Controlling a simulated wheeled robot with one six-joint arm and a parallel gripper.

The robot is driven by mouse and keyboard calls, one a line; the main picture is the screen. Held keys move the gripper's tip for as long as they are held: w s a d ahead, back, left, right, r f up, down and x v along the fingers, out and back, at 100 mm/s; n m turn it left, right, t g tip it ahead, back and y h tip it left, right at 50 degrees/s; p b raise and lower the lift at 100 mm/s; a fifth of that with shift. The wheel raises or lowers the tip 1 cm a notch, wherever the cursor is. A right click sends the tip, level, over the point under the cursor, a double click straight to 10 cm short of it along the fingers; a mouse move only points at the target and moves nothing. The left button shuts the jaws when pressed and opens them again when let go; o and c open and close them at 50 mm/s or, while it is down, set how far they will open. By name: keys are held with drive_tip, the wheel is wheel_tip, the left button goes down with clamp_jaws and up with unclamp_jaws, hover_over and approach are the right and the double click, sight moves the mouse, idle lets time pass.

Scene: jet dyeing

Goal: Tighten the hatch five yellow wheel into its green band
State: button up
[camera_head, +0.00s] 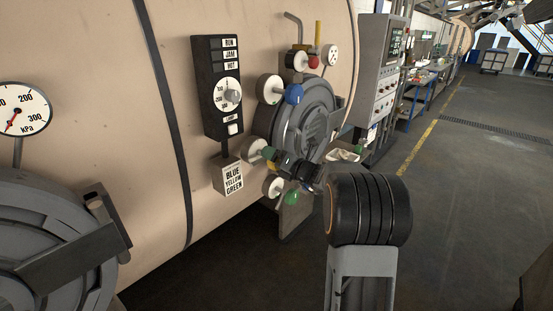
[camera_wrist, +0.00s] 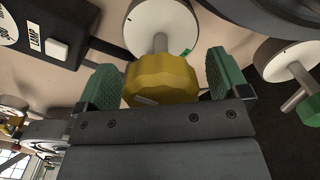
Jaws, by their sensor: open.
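The yellow wheel (camera_wrist: 162,80) is a lobed knob on a short stem from a white disc (camera_wrist: 162,28). A small green mark (camera_wrist: 186,51) shows at the disc's lower right edge in the wrist view, with a dark tick at its left. My gripper (camera_wrist: 164,78) is open, with one green pad on each side of the yellow wheel. A gap shows at the right pad; contact at the left cannot be told. In the head view my gripper (camera_head: 280,162) is at the middle white disc (camera_head: 255,151) and hides most of the yellow wheel.
A blue wheel (camera_head: 294,94) sits above my gripper and a green wheel (camera_head: 291,198) below. A red wheel (camera_head: 313,62) is higher, beside the round grey hatch (camera_head: 308,118). The floor at right is clear.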

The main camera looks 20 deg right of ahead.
drive_tip(key=c, duration=0.9)
